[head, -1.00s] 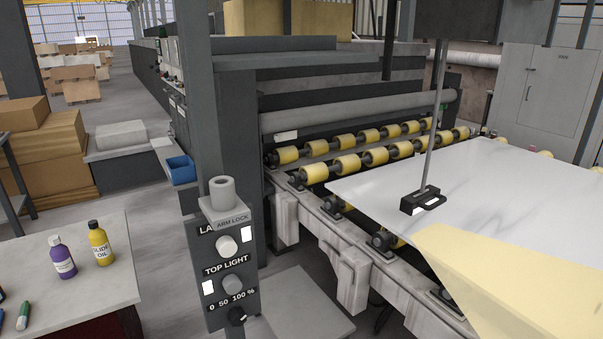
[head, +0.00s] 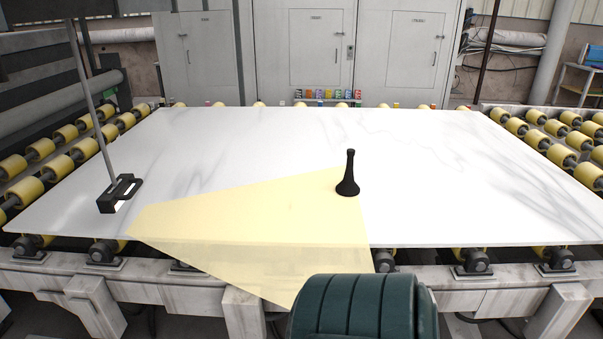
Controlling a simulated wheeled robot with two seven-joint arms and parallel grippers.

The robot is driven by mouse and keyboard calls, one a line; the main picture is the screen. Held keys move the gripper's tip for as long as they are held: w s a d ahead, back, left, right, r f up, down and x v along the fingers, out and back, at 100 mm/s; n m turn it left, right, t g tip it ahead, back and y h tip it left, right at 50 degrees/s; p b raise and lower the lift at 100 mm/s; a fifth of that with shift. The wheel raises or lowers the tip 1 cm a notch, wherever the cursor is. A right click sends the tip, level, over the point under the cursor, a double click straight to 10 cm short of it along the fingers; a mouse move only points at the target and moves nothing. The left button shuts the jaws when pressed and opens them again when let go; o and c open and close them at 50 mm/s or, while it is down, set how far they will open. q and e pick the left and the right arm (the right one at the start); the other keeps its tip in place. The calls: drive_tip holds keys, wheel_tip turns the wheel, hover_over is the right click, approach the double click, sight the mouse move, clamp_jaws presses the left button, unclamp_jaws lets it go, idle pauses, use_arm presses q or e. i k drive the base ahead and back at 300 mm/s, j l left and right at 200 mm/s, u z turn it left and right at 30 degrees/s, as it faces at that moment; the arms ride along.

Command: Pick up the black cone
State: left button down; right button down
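The black cone (head: 348,178) stands upright on the white stone slab (head: 460,175), right of the slab's middle. It has a wide round base and a slim neck with a small knob on top. It stands at the right edge of a pale yellow area (head: 265,225) that covers part of the slab and reaches past its front edge. Neither of my grippers shows in the head view.
A black block on a grey rod (head: 120,192) is at the slab's left. Yellow rollers (head: 60,165) flank the slab on both sides. A dark green ribbed rounded thing (head: 362,308) is at the bottom centre. Grey cabinets (head: 320,50) stand behind. Much of the slab is bare.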

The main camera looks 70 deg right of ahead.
sight(347, 187)
drive_tip(key=z, duration=1.6)
